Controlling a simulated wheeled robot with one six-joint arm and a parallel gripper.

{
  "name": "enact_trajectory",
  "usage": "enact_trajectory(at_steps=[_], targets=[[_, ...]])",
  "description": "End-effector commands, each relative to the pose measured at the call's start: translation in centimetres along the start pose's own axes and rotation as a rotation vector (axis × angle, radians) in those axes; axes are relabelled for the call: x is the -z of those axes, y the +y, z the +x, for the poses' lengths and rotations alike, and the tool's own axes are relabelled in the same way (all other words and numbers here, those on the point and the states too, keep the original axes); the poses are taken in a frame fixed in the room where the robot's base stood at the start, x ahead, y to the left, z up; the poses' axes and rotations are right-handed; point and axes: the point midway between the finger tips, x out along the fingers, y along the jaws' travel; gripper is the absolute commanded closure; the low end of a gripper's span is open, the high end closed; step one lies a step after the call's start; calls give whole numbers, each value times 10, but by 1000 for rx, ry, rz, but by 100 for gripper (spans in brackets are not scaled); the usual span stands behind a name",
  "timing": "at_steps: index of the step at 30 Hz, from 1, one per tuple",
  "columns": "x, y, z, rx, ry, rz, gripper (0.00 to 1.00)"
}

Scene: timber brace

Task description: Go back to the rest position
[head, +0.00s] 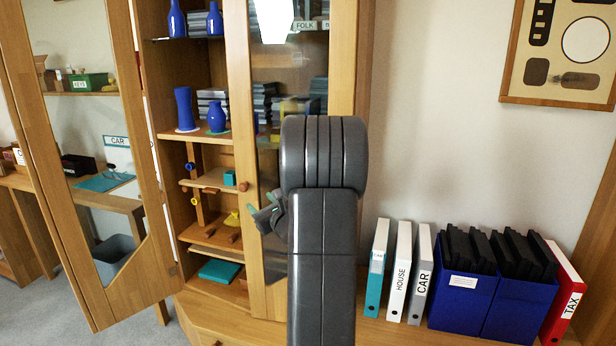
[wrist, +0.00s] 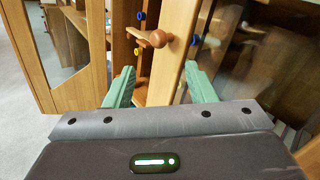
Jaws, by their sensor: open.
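My gripper (wrist: 158,88) shows in the wrist view with its two green fingers apart and nothing between them. I cannot tell whether a finger touches the wood. In the head view my gripper (head: 265,212) is partly hidden behind my dark arm, which stands upright in front of the cabinet. The left cabinet door (head: 158,240) stands swung open. The right glass door (head: 243,120) looks shut or nearly so, partly hidden by my arm.
The open cabinet shelves hold blue vases (head: 184,108), stacked cases and a teal box (head: 219,271). On the low bench at right stand binders (head: 398,270), blue boxes (head: 462,299) and a red binder (head: 565,291). A framed picture (head: 562,50) hangs above. Floor shows at lower left.

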Motion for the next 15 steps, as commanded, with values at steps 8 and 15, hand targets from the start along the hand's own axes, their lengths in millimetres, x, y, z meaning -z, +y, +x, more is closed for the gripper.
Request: enact_trajectory(at_steps=[8,15], targets=[[0,1,55,-3,-3,-2,50],[0,0,84,-1,-4,-2,50]])
